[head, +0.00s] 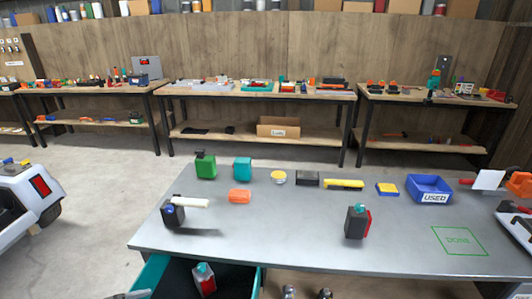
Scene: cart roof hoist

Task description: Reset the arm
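Only a grey sliver shows at the bottom left edge, beside an open teal drawer (151,274); it may be part of my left gripper, but its fingers cannot be made out. My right gripper is not in view. A red and grey bottle-like item (204,280) is in the drawer. The grey table (290,225) above it bears a black device with a white cylinder (172,213) at left and a black box with teal and red parts (355,222) at centre right. Neither has a gripper at it.
Along the table's back are green (206,167) and teal (242,168) blocks, an orange piece (240,196), a yellow bar (344,184) and a blue USED bin (430,188). A green DONE outline (459,240) is empty. A white vehicle (25,207) stands left. Workbenches line the wall.

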